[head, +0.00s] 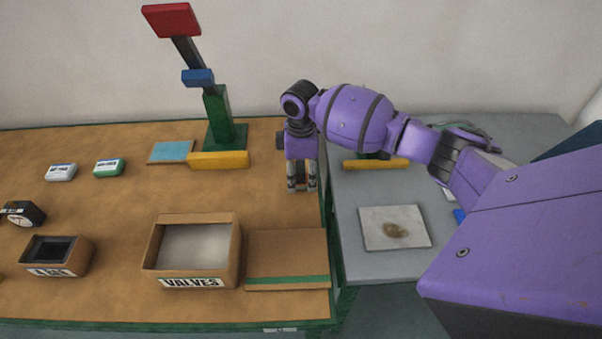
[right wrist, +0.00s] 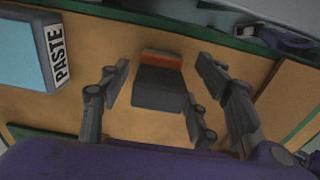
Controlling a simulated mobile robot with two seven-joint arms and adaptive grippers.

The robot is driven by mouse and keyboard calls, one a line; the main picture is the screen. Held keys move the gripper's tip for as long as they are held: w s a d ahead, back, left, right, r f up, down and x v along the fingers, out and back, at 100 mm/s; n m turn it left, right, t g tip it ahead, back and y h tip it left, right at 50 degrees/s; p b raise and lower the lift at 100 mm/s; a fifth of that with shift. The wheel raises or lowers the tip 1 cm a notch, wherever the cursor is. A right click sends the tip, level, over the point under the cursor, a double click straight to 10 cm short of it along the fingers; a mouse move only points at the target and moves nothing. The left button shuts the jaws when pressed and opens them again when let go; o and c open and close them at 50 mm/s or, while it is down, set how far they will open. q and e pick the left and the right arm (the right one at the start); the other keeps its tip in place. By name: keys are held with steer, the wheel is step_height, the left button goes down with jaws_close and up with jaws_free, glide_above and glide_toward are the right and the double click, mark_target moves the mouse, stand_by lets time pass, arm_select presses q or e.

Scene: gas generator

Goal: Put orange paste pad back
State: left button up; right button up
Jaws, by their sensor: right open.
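The paste pad is a dark grey block (right wrist: 160,88) with an orange end (right wrist: 162,58) in the right wrist view. It sits on the brown table between the spread fingers of my right gripper (right wrist: 158,95). A gap shows on each side of it, so the fingers do not appear to hold it. In the head view my right gripper (head: 302,184) points down near the table's right edge, and its fingers mostly hide the pad. A blue box labelled PASTE (right wrist: 38,45) shows at the left of the right wrist view. My left gripper is not in view.
A VALVES box (head: 160,270) and a flat cardboard piece (head: 287,255) lie in front of the gripper. A yellow bar (head: 218,160) and a green stand (head: 218,118) are to its left. A grey table (head: 365,268) with a white plate (head: 380,240) adjoins on the right.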

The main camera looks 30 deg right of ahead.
mark_target(301, 166)
step_height(301, 166, up, 12)
steer(key=shift+r+p, duration=0.1)
steer(key=shift+p, duration=0.25)
